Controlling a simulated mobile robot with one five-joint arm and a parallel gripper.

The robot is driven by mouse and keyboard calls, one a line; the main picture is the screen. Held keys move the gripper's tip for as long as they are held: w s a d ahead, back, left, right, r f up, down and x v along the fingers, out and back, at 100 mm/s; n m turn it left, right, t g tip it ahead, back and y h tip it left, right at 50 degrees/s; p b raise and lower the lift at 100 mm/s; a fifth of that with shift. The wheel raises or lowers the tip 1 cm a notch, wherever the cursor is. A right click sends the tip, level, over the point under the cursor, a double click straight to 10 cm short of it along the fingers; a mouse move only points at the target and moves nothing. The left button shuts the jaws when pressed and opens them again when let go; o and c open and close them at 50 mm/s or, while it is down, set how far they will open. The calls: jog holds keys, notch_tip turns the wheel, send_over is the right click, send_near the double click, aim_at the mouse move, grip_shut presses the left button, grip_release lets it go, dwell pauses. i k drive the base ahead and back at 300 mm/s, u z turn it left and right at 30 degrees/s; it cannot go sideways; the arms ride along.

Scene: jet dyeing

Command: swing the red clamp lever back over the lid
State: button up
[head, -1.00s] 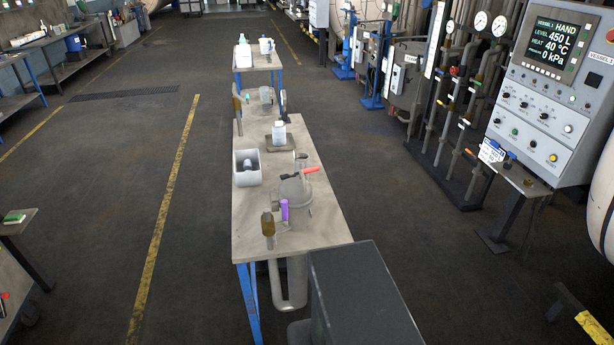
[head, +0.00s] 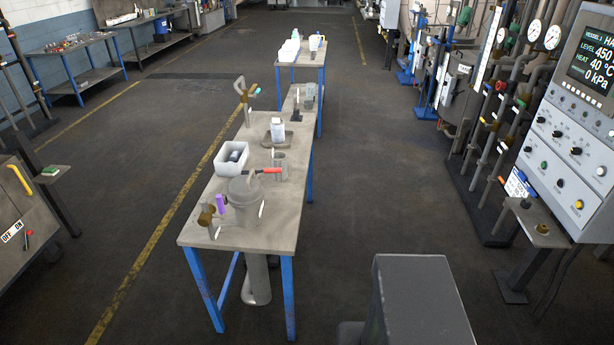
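The red clamp lever (head: 268,171) shows in the head view on the near part of the bench. It lies roughly level and points to the right, out past the lid. The round grey lid (head: 245,188) tops a squat metal pot (head: 245,213) at the bench's near end. The lever's pivot is too small to make out clearly. My gripper is not in view.
The long bench (head: 285,225) has blue legs. A white bin (head: 232,158), a white bottle (head: 278,130) on a tray, a purple item (head: 221,203) and brown-headed valve fittings (head: 206,216) stand on it. A control panel (head: 575,120) stands right.

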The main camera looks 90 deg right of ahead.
aim_at(278, 170)
jog(key=k, duration=1.35)
jog(key=z, duration=1.1)
jog(key=i, duration=1)
jog(key=z, duration=0.05)
